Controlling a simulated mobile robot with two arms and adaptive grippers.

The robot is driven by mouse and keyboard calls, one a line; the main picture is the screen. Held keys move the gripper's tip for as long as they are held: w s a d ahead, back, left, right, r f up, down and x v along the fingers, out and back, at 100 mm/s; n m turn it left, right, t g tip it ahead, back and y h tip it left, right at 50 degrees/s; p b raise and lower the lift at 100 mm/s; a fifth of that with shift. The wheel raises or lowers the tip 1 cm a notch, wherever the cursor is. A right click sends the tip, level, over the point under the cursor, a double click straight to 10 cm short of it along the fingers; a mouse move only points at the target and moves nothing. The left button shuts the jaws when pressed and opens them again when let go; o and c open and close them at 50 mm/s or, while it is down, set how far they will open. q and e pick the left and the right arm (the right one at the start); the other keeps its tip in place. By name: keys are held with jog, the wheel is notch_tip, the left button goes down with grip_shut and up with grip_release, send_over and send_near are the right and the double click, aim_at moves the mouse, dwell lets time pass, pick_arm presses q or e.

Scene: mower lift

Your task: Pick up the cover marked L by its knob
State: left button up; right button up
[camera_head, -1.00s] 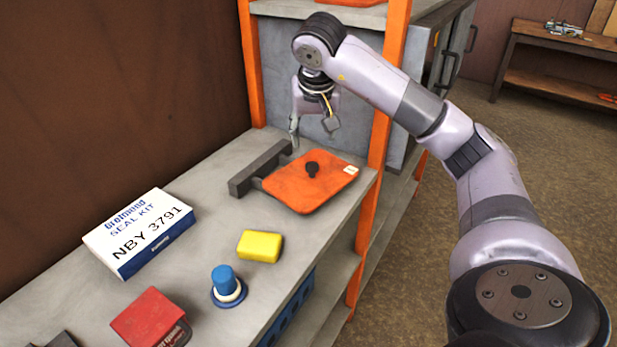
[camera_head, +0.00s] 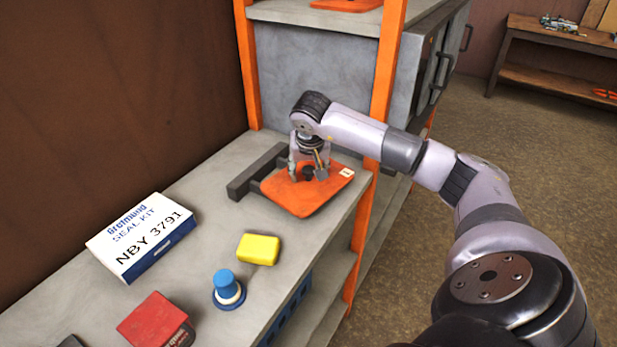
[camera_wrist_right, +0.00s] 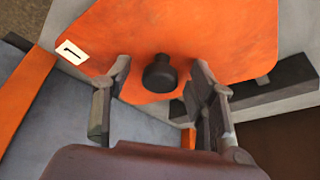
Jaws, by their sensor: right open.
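The orange cover (camera_head: 306,200) lies on the grey shelf, its far left edge by a dark grey bar. A small white label sits at its right corner; in the right wrist view (camera_wrist_right: 210,40) the label (camera_wrist_right: 72,52) shows a dark mark like an L. The black knob (camera_wrist_right: 159,74) stands up from the cover; in the head view (camera_head: 307,173) it is partly hidden by the fingers. My right gripper (camera_head: 308,175) is over the cover, open, with its fingers (camera_wrist_right: 160,95) on either side of the knob, not visibly touching it. My left gripper is not in view.
The dark grey bar (camera_head: 250,175) lies beside the cover. An orange post (camera_head: 385,85) stands close to the right. A seal kit box (camera_head: 142,240), yellow block (camera_head: 258,249), blue-and-white knob-like part (camera_head: 227,287) and red box (camera_head: 155,322) lie nearer on the shelf.

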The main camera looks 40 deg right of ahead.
jog(key=shift+c, duration=0.4)
grip_shut()
jog(key=shift+r, duration=0.1)
dwell(0.4)
